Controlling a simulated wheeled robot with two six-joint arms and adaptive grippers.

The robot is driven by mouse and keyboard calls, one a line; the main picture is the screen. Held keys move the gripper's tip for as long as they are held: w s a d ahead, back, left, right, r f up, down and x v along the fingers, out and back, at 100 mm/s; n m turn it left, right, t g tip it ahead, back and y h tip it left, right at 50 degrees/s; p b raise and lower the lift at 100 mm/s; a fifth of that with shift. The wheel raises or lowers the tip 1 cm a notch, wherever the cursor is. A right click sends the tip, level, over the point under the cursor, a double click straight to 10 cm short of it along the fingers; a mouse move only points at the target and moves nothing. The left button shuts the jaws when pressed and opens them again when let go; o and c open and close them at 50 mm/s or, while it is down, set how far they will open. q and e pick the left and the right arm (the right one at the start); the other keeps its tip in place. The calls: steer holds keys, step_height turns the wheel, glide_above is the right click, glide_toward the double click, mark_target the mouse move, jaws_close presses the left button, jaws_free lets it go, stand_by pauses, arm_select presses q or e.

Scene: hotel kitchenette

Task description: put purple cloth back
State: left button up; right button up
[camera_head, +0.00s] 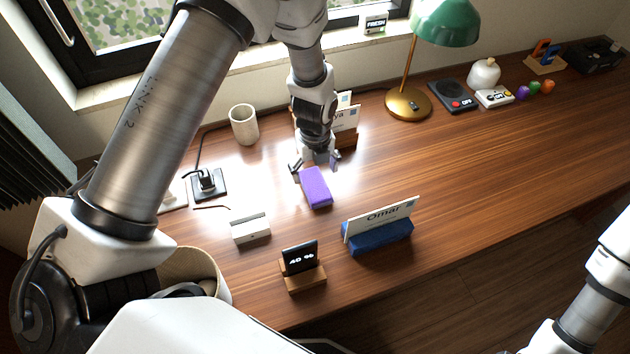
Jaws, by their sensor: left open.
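The purple cloth (316,188) is a small folded block lying on the wooden desk, near the middle of the view. My left gripper (316,168) points down at the cloth's far end, with its fingers spread to either side. I cannot tell whether the fingers touch the cloth. My left arm comes in from the left and crosses above the desk. My right arm shows at the lower right edge, but its gripper is out of view.
Around the cloth stand a white block (250,229), a small display (302,263), a blue card holder (378,238) and a beige cup (244,125). Behind the gripper is a letter holder (347,138). A green lamp (408,104) stands farther back.

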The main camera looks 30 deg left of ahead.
mark_target(315, 184)
arm_select(q)
step_height(315, 184, up, 7)
steer(key=shift+b, duration=0.3)
